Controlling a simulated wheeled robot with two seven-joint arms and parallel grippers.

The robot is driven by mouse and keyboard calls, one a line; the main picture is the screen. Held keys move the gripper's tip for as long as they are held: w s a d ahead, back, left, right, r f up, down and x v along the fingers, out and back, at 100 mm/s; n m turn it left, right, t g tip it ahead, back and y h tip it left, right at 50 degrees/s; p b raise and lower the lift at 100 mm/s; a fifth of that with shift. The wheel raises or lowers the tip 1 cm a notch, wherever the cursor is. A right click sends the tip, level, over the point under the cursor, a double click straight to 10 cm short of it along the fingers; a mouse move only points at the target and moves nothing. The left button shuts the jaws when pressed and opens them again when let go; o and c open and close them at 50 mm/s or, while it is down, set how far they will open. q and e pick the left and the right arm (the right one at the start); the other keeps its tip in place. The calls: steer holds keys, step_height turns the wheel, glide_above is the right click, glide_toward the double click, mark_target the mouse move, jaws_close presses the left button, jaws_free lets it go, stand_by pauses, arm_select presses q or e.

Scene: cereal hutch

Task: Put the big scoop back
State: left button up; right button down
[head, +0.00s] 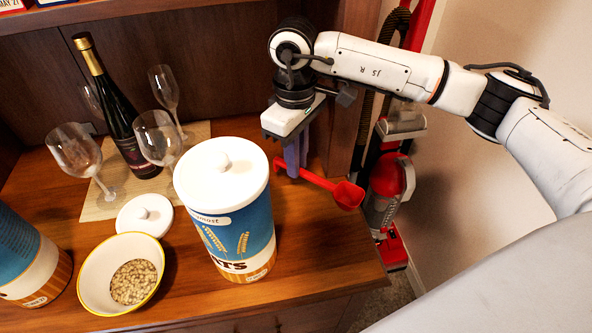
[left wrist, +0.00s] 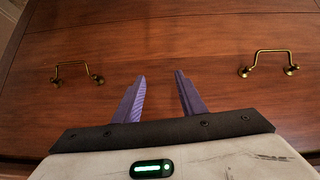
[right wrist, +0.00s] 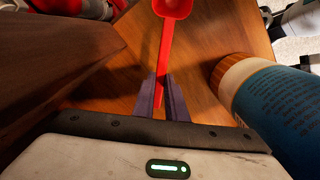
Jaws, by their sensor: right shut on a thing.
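The red scoop (head: 347,195) is at the right side of the hutch counter, its cup toward the counter's right edge. My right gripper (head: 290,172) is shut on the scoop's handle. In the right wrist view the red scoop (right wrist: 172,12) points away from the jaws, and the gripper (right wrist: 161,108) pinches the handle's near end. I cannot tell if the scoop touches the counter. My left gripper (left wrist: 160,95) is open and empty in the left wrist view, facing a wooden front with two brass handles; it is outside the head view.
A tall oats canister (head: 240,235) with a white lid stands left of the scoop. A bowl of cereal (head: 93,285), a small white lid (head: 144,215), another canister (head: 22,262), wine glasses (head: 75,150) and a bottle (head: 118,115) fill the left. A red vacuum (head: 388,180) stands beyond the right edge.

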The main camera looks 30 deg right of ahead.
step_height(320, 180, down, 3)
steer(key=shift+f, duration=0.2)
steer(key=shift+w+f+p, duration=0.2)
steer(key=shift+f+p, duration=0.1)
steer(key=shift+f, duration=0.15)
steer(key=shift+f+b, duration=0.2)
steer(key=shift+b, duration=0.1)
steer(key=c, duration=1.8)
jaws_free()
steer(key=shift+r, duration=0.1)
steer(key=shift+r+p, duration=0.3)
steer(key=shift+r, duration=0.1)
step_height(320, 180, up, 12)
steer(key=shift+w+f+b, duration=0.1)
steer(key=shift+f+b, duration=0.15)
steer(key=shift+b, duration=0.2)
